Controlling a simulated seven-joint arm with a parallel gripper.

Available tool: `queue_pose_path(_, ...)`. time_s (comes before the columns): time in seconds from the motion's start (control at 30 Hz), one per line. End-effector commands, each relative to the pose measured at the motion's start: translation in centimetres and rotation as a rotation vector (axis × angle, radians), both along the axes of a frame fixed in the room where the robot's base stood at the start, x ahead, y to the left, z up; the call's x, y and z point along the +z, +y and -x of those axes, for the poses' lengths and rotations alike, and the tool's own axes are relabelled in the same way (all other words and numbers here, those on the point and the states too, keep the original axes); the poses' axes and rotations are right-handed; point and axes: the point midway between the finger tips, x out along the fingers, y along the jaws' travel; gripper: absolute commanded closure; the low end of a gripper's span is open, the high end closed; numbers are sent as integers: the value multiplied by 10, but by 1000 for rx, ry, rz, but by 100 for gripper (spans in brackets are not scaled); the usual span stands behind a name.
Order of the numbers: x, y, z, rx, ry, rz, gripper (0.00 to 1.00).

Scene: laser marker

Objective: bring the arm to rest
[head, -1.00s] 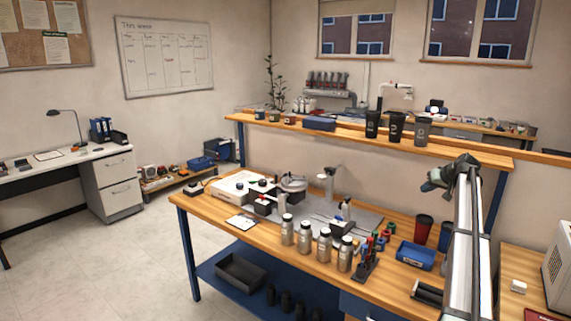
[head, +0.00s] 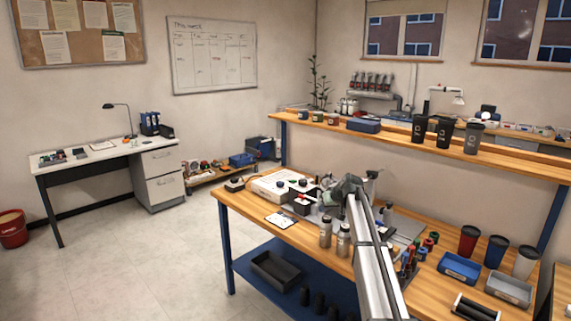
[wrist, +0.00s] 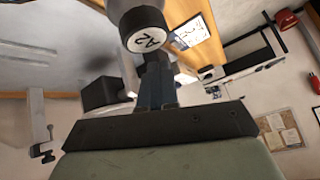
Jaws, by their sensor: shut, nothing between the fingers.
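My arm reaches from the bottom of the head view out over the wooden workbench (head: 228,200). Its end is near the white box (head: 268,188) and the steel bottles (head: 326,232), and it hides part of the bench behind it. In the wrist view my gripper (wrist: 156,90) shows as two dark fingers close together, shut and empty. A round black piece with a white "A2" label (wrist: 147,38) appears just beyond the fingertips. I cannot tell how far apart they are.
A raised shelf (head: 400,146) runs along the back.

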Motion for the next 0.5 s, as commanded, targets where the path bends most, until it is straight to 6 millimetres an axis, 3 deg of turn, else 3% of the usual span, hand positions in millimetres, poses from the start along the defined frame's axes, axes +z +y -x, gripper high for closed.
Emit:
queue_pose_path(0.03,-11,29,6,22,10,4,100)
queue_pose_path(0.17,-35,94,21,72,36,16,100)
queue_pose_path(0.3,-72,165,48,127,75,36,100)
queue_pose_path(0.4,-111,202,78,153,120,57,100)
queue_pose_path(0.5,-160,214,111,156,179,78,100)
